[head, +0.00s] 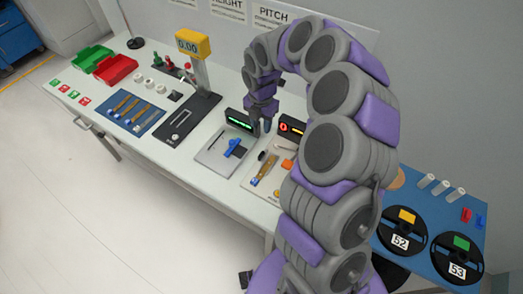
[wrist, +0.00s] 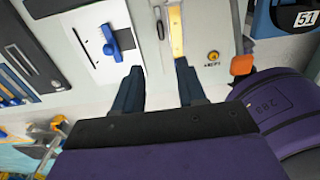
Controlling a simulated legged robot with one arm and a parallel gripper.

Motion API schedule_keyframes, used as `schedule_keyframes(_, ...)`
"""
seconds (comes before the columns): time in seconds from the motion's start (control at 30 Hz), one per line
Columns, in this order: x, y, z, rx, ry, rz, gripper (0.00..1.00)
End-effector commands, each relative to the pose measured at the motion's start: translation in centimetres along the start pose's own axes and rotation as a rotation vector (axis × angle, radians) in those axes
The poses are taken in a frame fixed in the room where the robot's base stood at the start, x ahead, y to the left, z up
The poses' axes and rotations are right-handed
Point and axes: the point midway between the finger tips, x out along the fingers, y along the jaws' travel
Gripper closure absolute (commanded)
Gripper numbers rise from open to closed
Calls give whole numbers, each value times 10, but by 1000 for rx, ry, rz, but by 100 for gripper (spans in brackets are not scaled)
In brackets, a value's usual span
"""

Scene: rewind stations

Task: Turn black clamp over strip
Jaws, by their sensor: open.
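A tan strip (head: 265,167) lies on the pale board under the PITCH sign, and shows at the top of the wrist view (wrist: 177,32). A small black piece (head: 262,156), which looks like the clamp, sits beside the strip's far end. In the wrist view a small dark piece (wrist: 160,29) stands just left of the strip, not over it. My gripper (head: 261,126) is above the back of this station. Its two dark fingers (wrist: 157,75) are apart with nothing between them.
A plate with a blue part (head: 235,148) lies left of the strip. A green-lit display (head: 240,120) and an orange-lit display (head: 292,127) stand near my gripper. A blue board with reels (head: 405,235) is at right, partly behind my arm.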

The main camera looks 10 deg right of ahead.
Motion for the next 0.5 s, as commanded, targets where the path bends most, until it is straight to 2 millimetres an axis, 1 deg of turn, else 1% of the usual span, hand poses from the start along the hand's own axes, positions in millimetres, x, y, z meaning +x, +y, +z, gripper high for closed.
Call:
schedule_keyframes(0.17,20,0,0,-3,2,-3,60)
schedule_keyframes(0.5,86,0,-2,-3,3,-6,60)
